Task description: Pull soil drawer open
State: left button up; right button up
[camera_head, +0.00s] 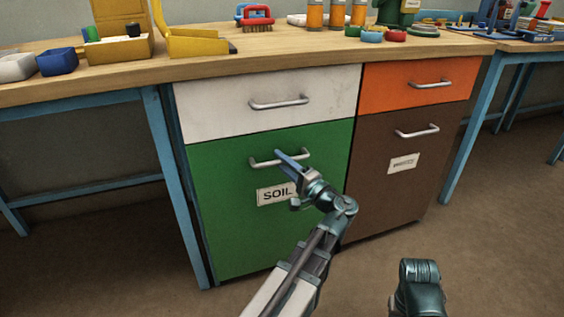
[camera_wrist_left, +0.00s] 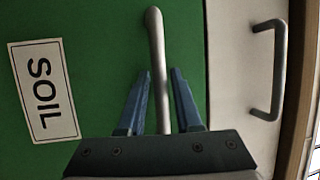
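The soil drawer is a tall green front (camera_head: 225,190) below a white drawer, with a white "SOIL" label (camera_head: 272,195) that also shows in the left wrist view (camera_wrist_left: 44,90). Its front looks flush with the cabinet. Its silver bar handle (camera_head: 262,163) is near the top. My left gripper (camera_head: 284,156) is at the handle's right part. In the left wrist view, the handle (camera_wrist_left: 157,45) runs between the two blue fingers, with a gap on both sides, so the gripper is open around it. My right gripper is out of view; only a dark arm part shows at bottom right.
A white drawer (camera_head: 230,100) with its own handle (camera_head: 280,103) sits directly above. An orange drawer (camera_head: 395,83) and a brown one (camera_head: 385,190) are to the right. A blue table leg (camera_head: 178,190) stands at the left. The floor in front (camera_head: 480,240) is clear.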

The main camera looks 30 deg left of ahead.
pick_arm(q)
grip_shut()
dwell(1.1)
